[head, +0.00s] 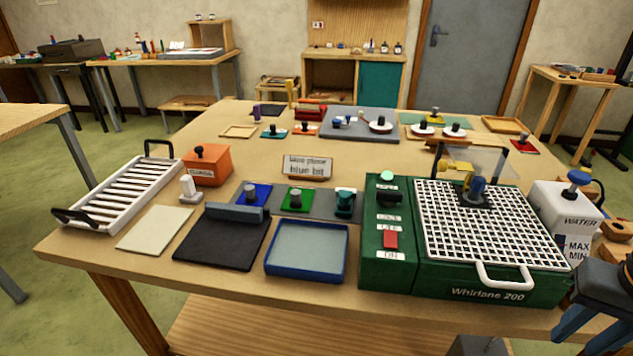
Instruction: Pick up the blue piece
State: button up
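A flat dark-blue piece (264,190) with a dark knob lies at the left of a grey strip, in the middle of the table. My gripper (588,331) is at the lower right edge, partly cut off, beyond the grinder and far from the blue piece. Its two blue fingers look apart with nothing visible between them.
A green grinder (445,287) with a white grid stands between my gripper and the pieces. A water tank (565,210) is at its right. A blue-rimmed tray (306,279), dark mat (215,250), orange box (207,168) and white rack (78,200) surround the pieces.

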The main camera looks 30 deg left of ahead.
aim_at(254, 188)
jog(key=z, duration=1.2)
jog(key=k, duration=1.15)
jog(key=u, duration=1.85)
jog(key=i, duration=1)
